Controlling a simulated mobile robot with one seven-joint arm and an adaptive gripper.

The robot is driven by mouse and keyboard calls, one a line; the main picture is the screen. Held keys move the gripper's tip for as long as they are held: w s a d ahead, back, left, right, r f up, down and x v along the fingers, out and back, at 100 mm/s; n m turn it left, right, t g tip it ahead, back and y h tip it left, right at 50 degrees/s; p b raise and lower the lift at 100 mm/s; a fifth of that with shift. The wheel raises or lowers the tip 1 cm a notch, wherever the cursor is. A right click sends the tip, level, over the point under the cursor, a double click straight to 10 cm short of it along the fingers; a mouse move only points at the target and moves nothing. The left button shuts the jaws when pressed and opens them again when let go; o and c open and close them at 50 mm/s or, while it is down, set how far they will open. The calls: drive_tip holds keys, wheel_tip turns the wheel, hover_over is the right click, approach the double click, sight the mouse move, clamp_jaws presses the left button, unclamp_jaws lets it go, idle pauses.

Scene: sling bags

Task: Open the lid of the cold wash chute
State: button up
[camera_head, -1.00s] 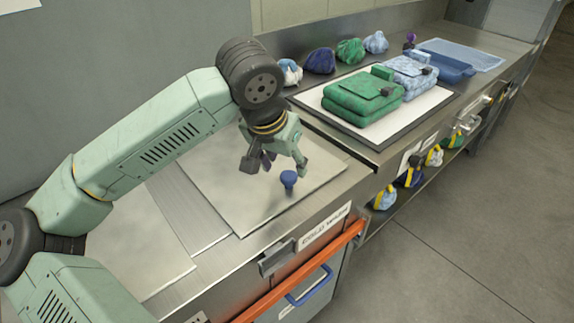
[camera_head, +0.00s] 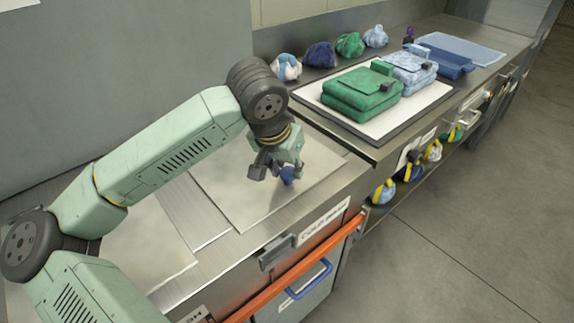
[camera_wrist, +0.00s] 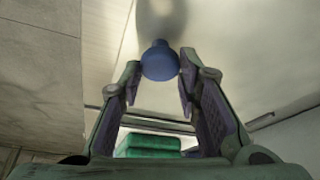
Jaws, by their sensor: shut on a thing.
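The cold wash chute lid (camera_head: 230,193) is a flat metal panel set in the counter, and it lies closed. A label reading COLD WASH (camera_head: 325,219) is on the counter front beside it. A blue round knob (camera_head: 288,176) stands on the lid near its front edge. My gripper (camera_head: 275,174) is down at the knob, shut on it, and partly hides it in the head view. In the wrist view the knob (camera_wrist: 160,62) sits between the two fingertips.
A tray (camera_head: 400,127) with folded green (camera_head: 362,92) and light blue (camera_head: 410,72) bags lies to the right. Several bundled bags stand behind it. An orange rail (camera_head: 290,272) and a blue handle (camera_head: 310,282) are on the counter front.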

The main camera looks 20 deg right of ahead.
clamp_jaws()
drive_tip(key=shift+w+r, duration=0.1)
drive_tip(key=shift+r, duration=0.25)
idle(0.8)
